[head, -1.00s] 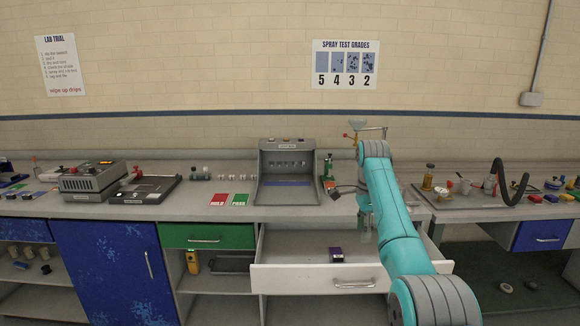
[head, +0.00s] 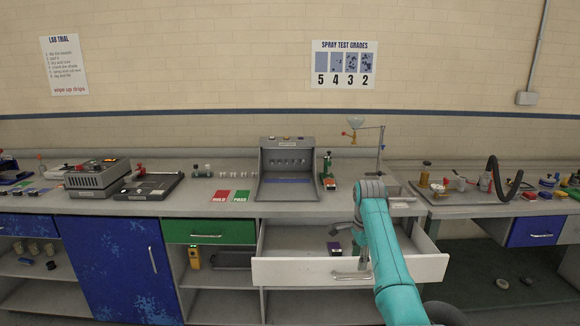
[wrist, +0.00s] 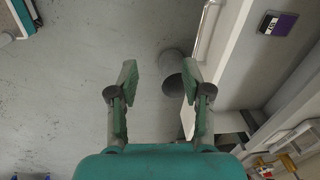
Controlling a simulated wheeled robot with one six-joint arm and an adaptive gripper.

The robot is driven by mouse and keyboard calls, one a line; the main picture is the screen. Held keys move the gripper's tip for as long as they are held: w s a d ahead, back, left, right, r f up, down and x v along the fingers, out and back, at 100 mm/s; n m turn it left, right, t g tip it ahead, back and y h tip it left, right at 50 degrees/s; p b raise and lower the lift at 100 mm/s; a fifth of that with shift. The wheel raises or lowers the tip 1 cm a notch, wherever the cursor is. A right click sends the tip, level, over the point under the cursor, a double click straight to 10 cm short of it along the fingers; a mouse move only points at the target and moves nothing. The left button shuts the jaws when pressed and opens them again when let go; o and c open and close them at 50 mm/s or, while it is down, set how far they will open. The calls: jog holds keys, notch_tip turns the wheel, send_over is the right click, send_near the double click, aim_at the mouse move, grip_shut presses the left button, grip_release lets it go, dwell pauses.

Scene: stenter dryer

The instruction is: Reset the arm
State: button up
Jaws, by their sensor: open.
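My gripper (wrist: 160,80) is open and empty in the wrist view, its two fingers wide apart with grey floor beyond them. The white drawer (head: 287,271) is pulled out below the bench. A small purple and black item (head: 334,249) lies in it; it also shows at the upper right of the wrist view (wrist: 278,23). The gripper is apart from this item.
A sink-side tray (head: 458,198) with several items is at the right. The floor in front is clear.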

jog(key=s+f+n+t, duration=0.2)
jog(key=s+f, duration=0.2)
jog(key=f, duration=0.9)
jog(key=s+f+n+t, duration=0.15)
jog(key=s+f, duration=0.35)
jog(key=f, duration=0.8)
jog(key=s+a+f+n+t, duration=0.1)
jog(key=s+f+n, duration=0.1)
jog(key=s+f, duration=0.35)
jog(key=s+f+n+t, duration=0.1)
jog(key=s+f, duration=0.2)
jog(key=s, duration=0.6)
jog(key=s+a+f+n+t, duration=0.1)
jog(key=s+f+n, duration=0.1)
jog(key=s+f, duration=0.35)
jog(key=s+r+n+t, duration=0.2)
jog(key=s+r, duration=0.3)
jog(key=s, duration=0.8)
jog(key=s+r+n+t, duration=0.2)
jog(key=s+r, duration=0.2)
jog(key=s, duration=0.9)
jog(key=s+r+n+t, duration=0.1)
jog(key=s+r+n, duration=0.1)
jog(key=s+r, duration=0.5)
jog(key=s+r+n+t, duration=0.2)
jog(key=s+r, duration=0.6)
jog(key=r, duration=0.7)
jog(key=shift+a+r, duration=0.2)
jog(key=shift+r, duration=0.2)
